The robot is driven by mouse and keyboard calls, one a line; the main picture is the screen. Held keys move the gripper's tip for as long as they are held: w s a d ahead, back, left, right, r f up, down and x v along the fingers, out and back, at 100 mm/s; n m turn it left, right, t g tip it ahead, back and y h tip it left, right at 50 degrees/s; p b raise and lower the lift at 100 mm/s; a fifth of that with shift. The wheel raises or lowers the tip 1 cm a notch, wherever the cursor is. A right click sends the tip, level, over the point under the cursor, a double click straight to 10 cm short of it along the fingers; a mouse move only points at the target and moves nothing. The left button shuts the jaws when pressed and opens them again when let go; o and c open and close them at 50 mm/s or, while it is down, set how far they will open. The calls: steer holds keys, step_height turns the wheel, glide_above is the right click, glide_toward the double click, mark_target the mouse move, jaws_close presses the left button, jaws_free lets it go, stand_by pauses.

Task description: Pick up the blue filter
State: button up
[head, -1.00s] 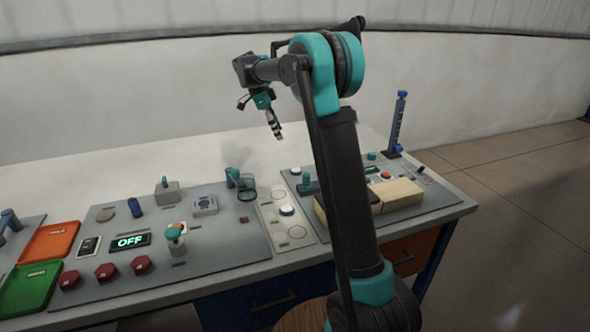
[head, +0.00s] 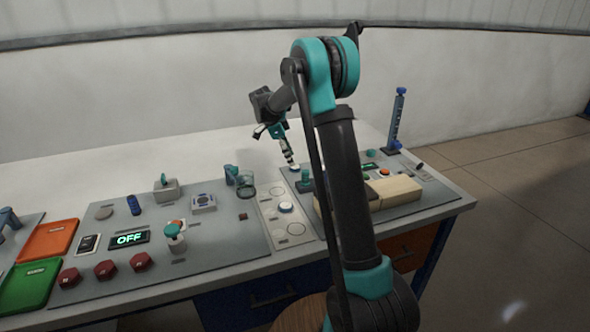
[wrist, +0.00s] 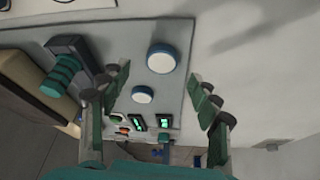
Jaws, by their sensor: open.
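My gripper (head: 289,156) is open and empty above the left back edge of the right panel (head: 410,199). In the wrist view its fingers (wrist: 162,88) are spread apart. A round white-topped piece with a blue rim (wrist: 163,58) shows between and beyond the fingertips. It seems to be the pale disc (head: 295,168) just below my fingertips in the head view. A smaller white-topped disc with a blue rim (wrist: 143,94) is near it. A small dark blue cylinder (head: 134,205) stands on the left panel. I cannot tell which piece is the blue filter.
A teal ribbed knob on a dark base (wrist: 63,75) is close to the left finger. Beige blocks (head: 395,191) lie on the right panel. A clear cup (head: 246,186) and another white button-like disc (head: 286,207) are to the left. A blue post (head: 397,120) stands behind.

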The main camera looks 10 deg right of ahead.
mark_target(295, 168)
steer(key=shift+x, duration=1.9)
steer(key=shift+w+a, duration=0.1)
steer(key=shift+a, duration=0.1)
steer(key=shift+c, duration=0.6)
steer(key=c, duration=1)
